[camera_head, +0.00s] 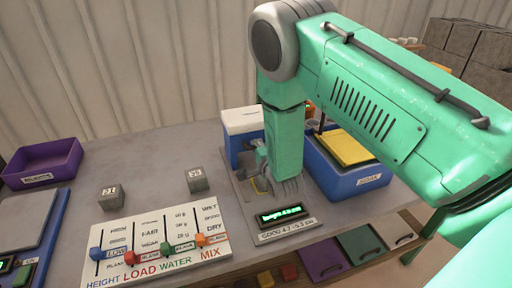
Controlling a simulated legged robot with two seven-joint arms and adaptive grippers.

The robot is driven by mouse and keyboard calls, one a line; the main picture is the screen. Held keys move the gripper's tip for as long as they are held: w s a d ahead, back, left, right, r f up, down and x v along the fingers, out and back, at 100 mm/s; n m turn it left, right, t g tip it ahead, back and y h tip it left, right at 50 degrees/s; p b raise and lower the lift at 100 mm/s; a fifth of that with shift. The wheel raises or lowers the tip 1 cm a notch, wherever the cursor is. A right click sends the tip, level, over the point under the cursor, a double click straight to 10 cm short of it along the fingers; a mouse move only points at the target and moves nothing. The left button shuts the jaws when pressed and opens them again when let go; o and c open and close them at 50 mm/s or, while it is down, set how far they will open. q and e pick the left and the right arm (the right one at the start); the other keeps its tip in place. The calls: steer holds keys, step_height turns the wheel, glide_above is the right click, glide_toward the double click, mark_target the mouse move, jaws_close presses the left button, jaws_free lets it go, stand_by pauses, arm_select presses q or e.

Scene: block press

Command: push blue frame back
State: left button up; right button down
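A blue frame (232,150) with a white top (242,119) stands at the back of a grey base plate (236,196), in the middle of the head view. My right arm comes in from the right and its gripper (277,187) points down over this plate, in front of the blue frame. The arm hides the frame's right part. The grey fingers are small and partly hidden, so I cannot tell whether they are open or shut, or whether they touch the frame. My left gripper is out of view.
A lit display (281,214) sits at the plate's front. A blue bin (345,180) with a yellow piece (346,148) stands to the right. A slider panel (160,244), two grey blocks (111,197) (196,179) and a purple tray (43,164) are to the left.

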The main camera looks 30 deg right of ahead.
mark_target(254, 139)
steer(key=b+x, duration=0.1)
steer(key=x, duration=0.3)
steer(key=shift+d+r+b, duration=0.2)
steer(key=shift+r+b, duration=0.05)
steer(key=shift+b, duration=0.15)
steer(key=shift+r, duration=0.1)
steer(key=c, duration=1.6)
jaws_free()
steer(key=shift+c, duration=0.2)
steer(key=shift+o, duration=0.4)
steer(key=shift+d, duration=0.1)
steer(key=shift+s, duration=0.1)
